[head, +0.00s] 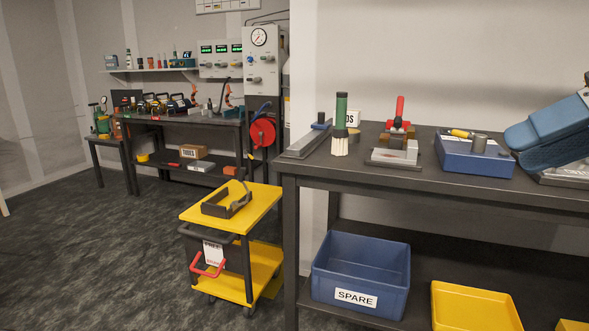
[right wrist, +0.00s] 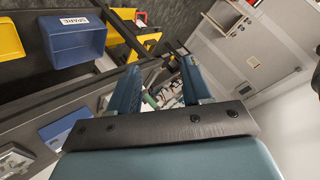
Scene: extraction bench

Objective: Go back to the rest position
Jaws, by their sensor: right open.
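My right gripper shows in the right wrist view (right wrist: 160,84), with its two blue fingers spread apart and nothing between them. In the head view, blue parts of my right arm come in at the right edge, above the right end of the near bench (head: 340,180). The fingertips are not clearly seen there. My left gripper is in neither view.
On the near bench stand a green-handled brush (head: 341,125), a red-handled clamp (head: 398,125) and a blue block-like tray (head: 472,158). Below are a blue SPARE bin (head: 335,275) and a yellow tray (head: 472,308). A yellow cart (head: 262,200) stands left of the bench; open floor lies further left.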

